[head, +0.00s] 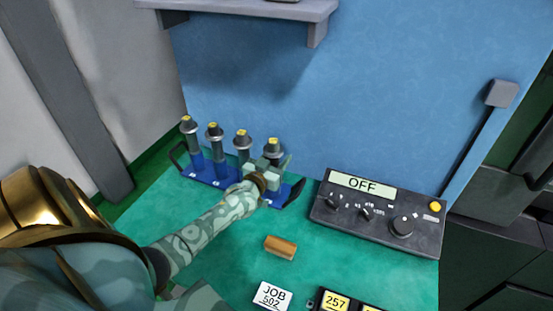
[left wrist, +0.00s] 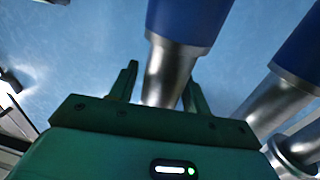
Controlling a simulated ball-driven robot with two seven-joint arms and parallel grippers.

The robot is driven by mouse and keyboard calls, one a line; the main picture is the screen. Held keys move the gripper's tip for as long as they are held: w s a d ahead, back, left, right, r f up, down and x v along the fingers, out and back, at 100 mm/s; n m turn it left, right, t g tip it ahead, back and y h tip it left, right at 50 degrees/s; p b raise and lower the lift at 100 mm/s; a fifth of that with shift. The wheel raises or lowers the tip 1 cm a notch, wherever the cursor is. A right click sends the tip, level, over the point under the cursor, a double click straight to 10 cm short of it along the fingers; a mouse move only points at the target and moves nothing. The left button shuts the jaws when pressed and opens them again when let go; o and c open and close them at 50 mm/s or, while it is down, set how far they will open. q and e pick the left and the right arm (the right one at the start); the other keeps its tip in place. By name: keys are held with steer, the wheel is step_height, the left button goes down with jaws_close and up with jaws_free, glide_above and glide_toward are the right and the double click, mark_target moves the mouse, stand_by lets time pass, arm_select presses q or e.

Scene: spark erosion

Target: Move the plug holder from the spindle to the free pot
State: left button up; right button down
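A blue rack (head: 228,183) stands on the green bench against the blue wall. It carries a row of grey holders with yellow-marked tops, among them the far left one (head: 188,126), the second (head: 213,132) and the third (head: 242,140). My left gripper (head: 272,168) is at the right-hand holder (head: 273,146) and hides its lower part. In the left wrist view, the two fingers of my left gripper (left wrist: 157,88) stand apart, with a silver tapered body (left wrist: 168,75) between them and a visible gap at the left finger. I cannot make out the spindle or a free pot. My right gripper is out of view.
A control box (head: 380,215) reading OFF stands right of the rack. An orange-brown block (head: 281,247) lies in front, with a JOB 502 card (head: 272,296) and yellow number tags (head: 335,302) at the front edge. A grey shelf (head: 240,10) juts out above.

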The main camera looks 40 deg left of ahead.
arm_select(q)
steer(key=shift+o, duration=0.5)
steer(key=shift+s+f, duration=0.1)
steer(key=shift+s+d, duration=0.15)
steer(key=shift+s, duration=0.25)
steer(key=s+d+p, duration=0.2)
steer(key=s, duration=1.3)
steer(key=shift+d, duration=0.4)
